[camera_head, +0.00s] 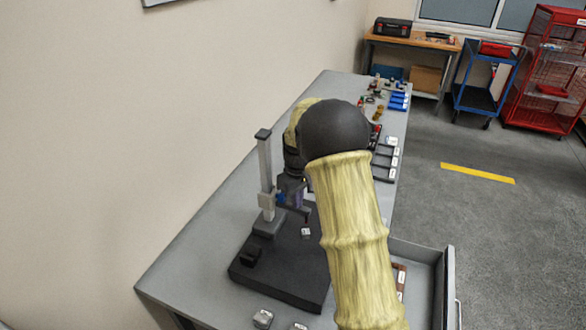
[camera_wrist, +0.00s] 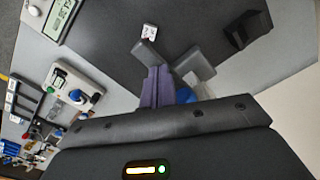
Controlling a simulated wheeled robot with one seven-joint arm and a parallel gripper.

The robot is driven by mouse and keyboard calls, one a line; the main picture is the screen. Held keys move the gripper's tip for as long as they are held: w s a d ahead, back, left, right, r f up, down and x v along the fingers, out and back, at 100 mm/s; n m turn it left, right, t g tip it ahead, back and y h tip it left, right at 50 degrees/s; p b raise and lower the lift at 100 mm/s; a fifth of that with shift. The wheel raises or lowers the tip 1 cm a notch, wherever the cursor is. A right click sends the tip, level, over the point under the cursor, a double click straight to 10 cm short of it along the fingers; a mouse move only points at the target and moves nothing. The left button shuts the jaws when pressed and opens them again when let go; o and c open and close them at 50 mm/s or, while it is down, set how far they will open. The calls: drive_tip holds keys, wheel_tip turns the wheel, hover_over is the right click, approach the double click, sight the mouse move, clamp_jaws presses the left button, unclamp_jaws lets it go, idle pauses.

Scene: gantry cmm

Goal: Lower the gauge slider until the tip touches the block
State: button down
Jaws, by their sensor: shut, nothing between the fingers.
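The gauge stand has an upright grey column (camera_head: 265,160) on a dark base plate (camera_head: 275,275). The gauge slider (camera_head: 267,202) is a light grey carriage low on the column, with a blue knob (camera_head: 281,198) beside it. A small pale block (camera_head: 305,232) lies on the base plate, and the block also shows in the wrist view (camera_wrist: 149,32). My gripper (camera_wrist: 156,82) has its purple fingers shut and empty, close beside the blue knob (camera_wrist: 185,95); I cannot tell whether they touch. My arm partly covers the gauge in the head view, and the tip's contact is unclear.
An open drawer (camera_head: 445,262) juts out at the right of the grey bench (camera_head: 190,255). Dark trays (camera_head: 385,155) and small parts lie farther along the bench. A small pale block (camera_head: 263,318) sits at the near edge. A device with a display (camera_wrist: 60,14) shows in the wrist view.

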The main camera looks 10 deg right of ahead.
drive_tip(key=shift+f+b, duration=1.05)
drive_tip(key=shift+f, duration=0.95)
idle(2.5)
drive_tip(key=shift+r+p, duration=2.85)
drive_tip(key=shift+r, duration=0.75)
drive_tip(key=s+r+m+t, duration=0.1)
drive_tip(key=s+r+m, duration=0.1)
drive_tip(key=s, duration=1)
drive_tip(key=s+r+m+t, duration=0.1)
drive_tip(key=s+r+m, duration=0.2)
drive_tip(key=s, duration=1)
drive_tip(key=shift+s+r+t, duration=0.15)
drive_tip(key=shift+r+t, duration=0.15)
